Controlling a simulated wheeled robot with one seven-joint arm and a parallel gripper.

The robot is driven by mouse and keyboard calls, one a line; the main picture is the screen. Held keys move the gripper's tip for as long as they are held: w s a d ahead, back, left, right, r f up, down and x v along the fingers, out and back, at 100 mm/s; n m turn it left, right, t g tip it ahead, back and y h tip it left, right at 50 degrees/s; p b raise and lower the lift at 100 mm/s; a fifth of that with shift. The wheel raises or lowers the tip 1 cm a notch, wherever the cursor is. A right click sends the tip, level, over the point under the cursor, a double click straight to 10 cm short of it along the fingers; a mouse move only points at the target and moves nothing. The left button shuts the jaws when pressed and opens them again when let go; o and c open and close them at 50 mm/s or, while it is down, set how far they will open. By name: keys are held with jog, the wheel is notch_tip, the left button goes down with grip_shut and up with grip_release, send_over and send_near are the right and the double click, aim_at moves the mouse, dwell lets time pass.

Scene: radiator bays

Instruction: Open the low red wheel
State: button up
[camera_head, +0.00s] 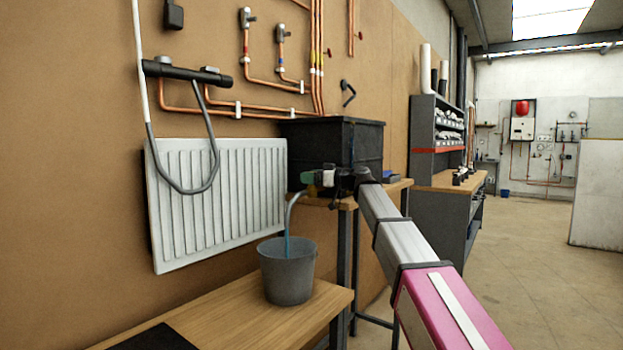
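My gripper (318,178) is at the end of my arm, in front of the black tank's lower front and pointing left. It is small and dark here, and I cannot tell whether its fingers are apart or closed. Just left of it is a small brownish-green fitting (307,178), partly covered. No low red wheel shows clearly; one may be hidden by my gripper.
A white radiator (215,205) hangs left of the black tank (345,135), with a looped grey hose before it. The bucket stands on a wooden bench (225,318). Grey shelving (423,130) stands behind. The floor at right is clear.

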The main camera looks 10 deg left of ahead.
jog(key=shift+o, duration=0.3)
jog(key=shift+d, duration=0.1)
jog(key=s+d, duration=0.1)
jog(key=d, duration=0.9)
jog(key=shift+s+d, duration=0.25)
